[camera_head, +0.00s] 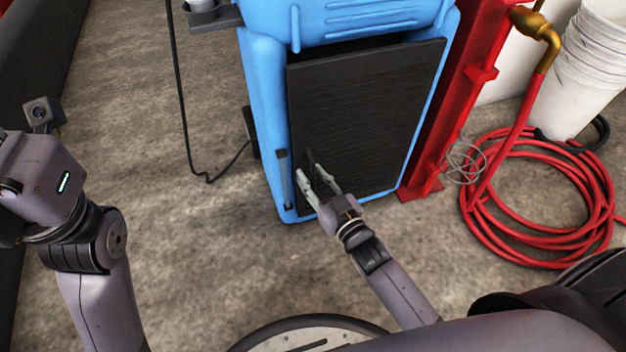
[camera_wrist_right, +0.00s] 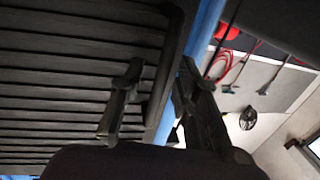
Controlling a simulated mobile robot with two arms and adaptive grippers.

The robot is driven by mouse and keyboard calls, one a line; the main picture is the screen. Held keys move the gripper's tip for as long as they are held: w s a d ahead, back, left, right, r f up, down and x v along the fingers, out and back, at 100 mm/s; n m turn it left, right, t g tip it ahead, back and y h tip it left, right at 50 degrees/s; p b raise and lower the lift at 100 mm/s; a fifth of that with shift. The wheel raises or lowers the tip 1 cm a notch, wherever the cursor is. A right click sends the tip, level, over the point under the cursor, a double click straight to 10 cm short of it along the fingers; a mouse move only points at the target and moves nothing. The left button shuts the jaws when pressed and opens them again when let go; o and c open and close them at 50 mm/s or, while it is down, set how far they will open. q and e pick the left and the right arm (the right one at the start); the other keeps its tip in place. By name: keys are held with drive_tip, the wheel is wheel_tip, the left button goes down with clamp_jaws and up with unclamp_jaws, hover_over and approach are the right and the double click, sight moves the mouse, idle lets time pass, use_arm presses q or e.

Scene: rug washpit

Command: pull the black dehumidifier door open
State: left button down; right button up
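The black dehumidifier door (camera_head: 365,110) is a slatted panel on the front of the blue dehumidifier (camera_head: 262,120). A dark gap shows above its top edge; I cannot tell if it stands ajar. My right gripper (camera_head: 316,176) is at the lower left part of the door, its two fingers apart. In the right wrist view the fingers (camera_wrist_right: 155,95) stand either side of the door's edge strip, with the slats (camera_wrist_right: 75,70) at left and the blue body (camera_wrist_right: 203,35) beyond. No firm hold shows. My left arm is at the left; its fingers are out of view.
A red post (camera_head: 455,110) stands close to the dehumidifier's right side. A coiled red hose (camera_head: 490,225) and white buckets (camera_head: 585,70) are further right. A black cord (camera_head: 184,120) runs down to the floor left of the machine. The concrete floor (camera_head: 210,250) in front is clear.

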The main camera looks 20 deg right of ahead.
drive_tip(key=shift+w, duration=0.15)
drive_tip(key=shift+c, duration=0.2)
clamp_jaws()
idle(0.7)
